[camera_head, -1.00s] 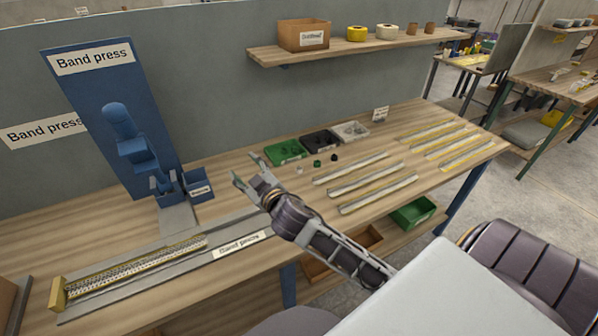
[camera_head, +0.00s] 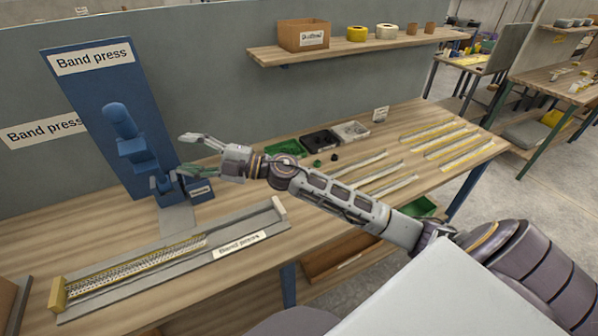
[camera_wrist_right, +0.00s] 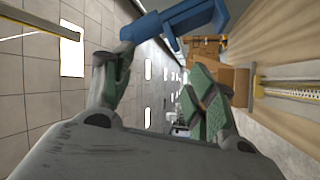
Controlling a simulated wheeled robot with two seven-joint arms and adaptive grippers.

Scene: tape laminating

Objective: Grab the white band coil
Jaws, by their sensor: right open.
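The white band coil (camera_head: 387,31) sits on the wall shelf (camera_head: 345,48), between a yellow coil (camera_head: 356,33) and two small brown rolls. My right gripper (camera_head: 181,156) is open, with its fingers pointing left, in front of the blue band press (camera_head: 128,130). It is well to the left of the white coil and lower than the shelf. In the right wrist view, the open fingers (camera_wrist_right: 160,68) have nothing between them, and part of the blue press (camera_wrist_right: 190,20) shows beyond them. I cannot make out the white coil there. My left gripper is not in view.
A cardboard box (camera_head: 303,36) stands at the shelf's left end. On the workbench (camera_head: 60,235) lie a grey rail with a patterned strip (camera_head: 140,272), green, black and grey bins, and several strips on the right. A small blue box (camera_head: 200,190) stands beside the press.

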